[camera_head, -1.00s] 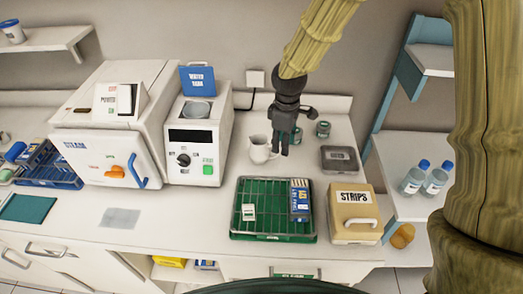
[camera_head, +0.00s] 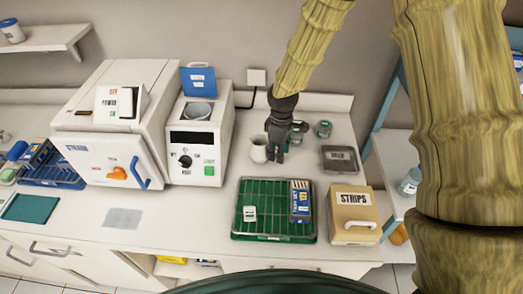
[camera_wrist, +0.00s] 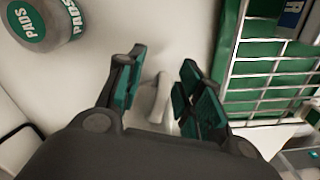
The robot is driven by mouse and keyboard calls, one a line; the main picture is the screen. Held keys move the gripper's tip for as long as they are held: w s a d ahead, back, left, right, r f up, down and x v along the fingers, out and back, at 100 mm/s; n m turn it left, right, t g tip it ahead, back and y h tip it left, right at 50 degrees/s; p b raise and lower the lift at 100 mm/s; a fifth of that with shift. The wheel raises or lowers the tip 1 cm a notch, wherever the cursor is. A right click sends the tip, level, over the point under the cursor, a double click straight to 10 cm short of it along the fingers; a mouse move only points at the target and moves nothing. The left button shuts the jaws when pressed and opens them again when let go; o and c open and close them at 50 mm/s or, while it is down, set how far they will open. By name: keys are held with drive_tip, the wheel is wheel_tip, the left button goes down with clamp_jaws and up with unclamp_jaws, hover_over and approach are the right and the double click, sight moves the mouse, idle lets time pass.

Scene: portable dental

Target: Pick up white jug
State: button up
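The white jug (camera_head: 259,149) stands on the counter, right of the machine with the dial. My gripper (camera_head: 276,157) is at its right side, pointing down and overlapping its right edge in the head view. In the wrist view my gripper (camera_wrist: 161,80) has its two fingers apart. A slim white part of the jug, seemingly its handle (camera_wrist: 162,98), shows between them. I see no clear contact. The rest of the jug is mostly hidden by the gripper body in the wrist view.
Two small jars (camera_head: 323,129) stand behind and right of my gripper; PADS labels (camera_wrist: 28,24) show in the wrist view. A green wire tray (camera_head: 242,226) lies in front. A grey box (camera_head: 340,159) and STRIPS box (camera_head: 352,222) are to the right. The dial machine (camera_head: 196,150) is left.

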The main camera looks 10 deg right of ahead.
drive_tip(key=shift+s+r, duration=0.3)
drive_tip(key=shift+s, duration=0.1)
drive_tip(key=shift+c, duration=0.5)
drive_tip(key=c, duration=0.4)
drive_tip(key=shift+w+f, duration=0.2)
drive_tip(key=shift+w, duration=0.05)
clamp_jaws()
drive_tip(key=shift+r, duration=0.25)
